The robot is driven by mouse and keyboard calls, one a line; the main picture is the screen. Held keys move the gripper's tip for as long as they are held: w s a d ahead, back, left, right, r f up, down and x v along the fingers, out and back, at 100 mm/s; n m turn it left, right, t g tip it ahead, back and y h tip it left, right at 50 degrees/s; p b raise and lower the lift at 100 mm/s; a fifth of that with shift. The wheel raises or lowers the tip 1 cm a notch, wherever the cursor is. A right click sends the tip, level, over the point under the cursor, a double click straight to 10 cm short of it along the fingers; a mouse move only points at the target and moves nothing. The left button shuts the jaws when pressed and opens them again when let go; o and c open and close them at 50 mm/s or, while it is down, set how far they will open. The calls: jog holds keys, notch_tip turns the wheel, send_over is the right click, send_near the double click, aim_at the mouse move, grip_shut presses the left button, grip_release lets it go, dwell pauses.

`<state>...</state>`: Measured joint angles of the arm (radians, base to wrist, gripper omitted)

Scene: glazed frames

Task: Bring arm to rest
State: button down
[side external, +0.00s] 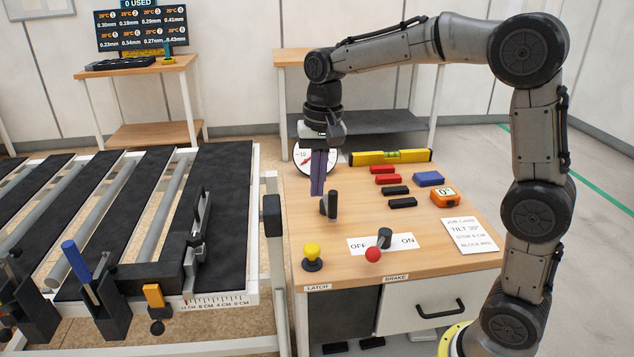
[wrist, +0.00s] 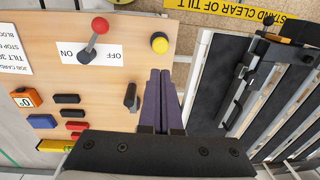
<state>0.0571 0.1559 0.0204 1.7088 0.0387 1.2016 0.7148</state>
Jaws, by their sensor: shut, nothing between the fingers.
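My gripper (side external: 317,190) points straight down above the left part of the wooden bench (side external: 450,210), its two dark purplish fingers closed together and empty. The closed fingers also show in the wrist view (wrist: 161,72). A black upright handle (side external: 332,204) stands on the bench just below the fingertips in the side view; in the wrist view it is beside the fingers, apart from them. My arm is bent over the bench from the right.
The bench bears a yellow latch knob (side external: 312,252), a red-knobbed brake lever (side external: 373,255), several red, black and blue blocks, an orange angle box (side external: 444,197), a yellow level (side external: 390,157), a dial (side external: 301,157) and a job card (side external: 468,236). A slatted frame (side external: 225,170) stands left.

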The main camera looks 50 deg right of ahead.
jog(key=s+a+r+n+t, duration=0.1)
jog(key=s+r+t, duration=0.15)
jog(key=s, duration=0.35)
jog(key=s+r+n+t, duration=0.1)
jog(key=s+r, duration=0.3)
jog(key=s, duration=0.2)
jog(key=s+f+n+t, duration=0.1)
jog(key=s+f+n, duration=0.6)
jog(key=s, duration=0.3)
jog(key=shift+a, duration=0.2)
